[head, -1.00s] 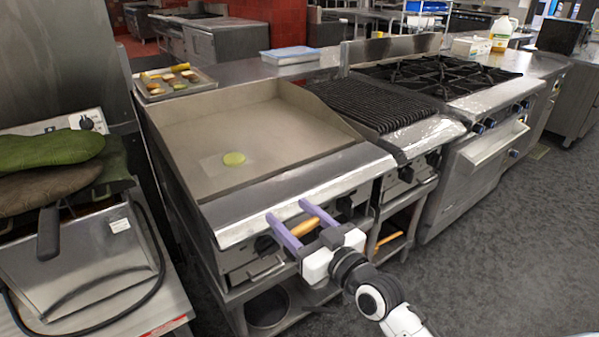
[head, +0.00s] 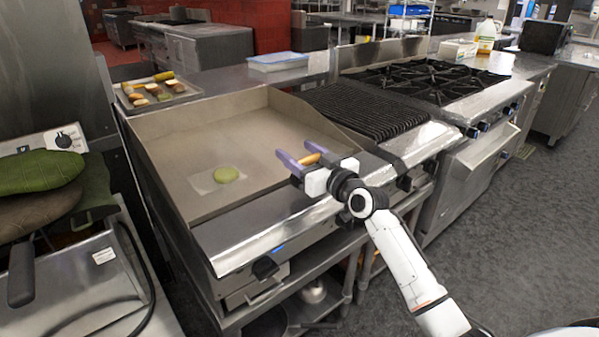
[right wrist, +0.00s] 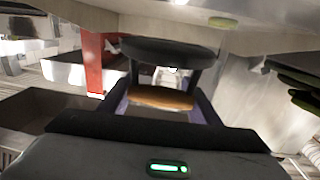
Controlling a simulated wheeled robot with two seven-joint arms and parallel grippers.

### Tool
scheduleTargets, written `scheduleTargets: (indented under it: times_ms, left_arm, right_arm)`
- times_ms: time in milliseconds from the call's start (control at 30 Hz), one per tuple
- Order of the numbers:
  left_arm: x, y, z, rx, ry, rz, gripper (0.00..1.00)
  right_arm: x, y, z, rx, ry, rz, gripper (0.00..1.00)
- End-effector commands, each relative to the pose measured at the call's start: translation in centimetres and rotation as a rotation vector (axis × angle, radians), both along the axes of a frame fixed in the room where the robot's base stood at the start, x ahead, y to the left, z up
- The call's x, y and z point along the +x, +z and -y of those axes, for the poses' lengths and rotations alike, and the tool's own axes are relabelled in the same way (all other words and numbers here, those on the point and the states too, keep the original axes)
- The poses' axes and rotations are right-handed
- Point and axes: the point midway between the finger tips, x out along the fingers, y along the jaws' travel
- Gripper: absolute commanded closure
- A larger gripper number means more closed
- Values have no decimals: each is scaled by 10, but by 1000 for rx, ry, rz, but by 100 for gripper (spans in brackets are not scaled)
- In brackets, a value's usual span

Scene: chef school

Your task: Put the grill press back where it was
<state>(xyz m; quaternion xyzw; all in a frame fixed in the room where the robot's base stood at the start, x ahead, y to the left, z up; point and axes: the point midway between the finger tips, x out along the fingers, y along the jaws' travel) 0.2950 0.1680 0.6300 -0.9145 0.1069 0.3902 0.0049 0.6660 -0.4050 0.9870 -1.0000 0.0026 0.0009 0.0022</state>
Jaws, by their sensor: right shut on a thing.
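My right gripper (head: 297,158) is above the right front part of the griddle, its purple fingers pointing toward the back left. It is shut on the wooden handle of the grill press (head: 311,158). In the right wrist view, the wooden handle (right wrist: 160,98) lies between the fingers, with the dark round plate of the grill press (right wrist: 170,52) beyond it. The plate cannot be made out in the head view. A round yellow-green piece (head: 226,174) lies on a pale square patch on the griddle (head: 180,137). My left gripper is not in view.
A tray of food pieces (head: 135,92) is behind the griddle. A dark grate (head: 365,110) and a burner range (head: 430,80) are to the right. Green and brown oven mitts (head: 40,172) are at the left. Most of the griddle surface is clear.

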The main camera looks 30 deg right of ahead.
Motion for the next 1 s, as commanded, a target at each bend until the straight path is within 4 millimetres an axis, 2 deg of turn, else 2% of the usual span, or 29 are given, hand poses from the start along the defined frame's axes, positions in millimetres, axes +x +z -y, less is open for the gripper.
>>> scheduleTargets:
  times_ms: [167, 400, 667, 700, 800, 1000]
  left_arm:
    - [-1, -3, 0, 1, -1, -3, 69]
    - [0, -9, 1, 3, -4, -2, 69]
    - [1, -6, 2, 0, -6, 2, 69]
    - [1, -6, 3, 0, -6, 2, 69]
    - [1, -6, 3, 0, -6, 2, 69]
    - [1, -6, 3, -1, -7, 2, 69]
  right_arm:
    - [0, -7, 0, -2, -1, 10, 91]
    - [0, -38, 0, -2, -1, 8, 91]
    - [0, -39, 0, -2, -1, 10, 91]
    - [0, -43, 0, -1, 0, 1, 40]
    - [0, -43, 0, -1, 0, 1, 24]
    - [0, -43, 0, -1, 0, 2, 24]
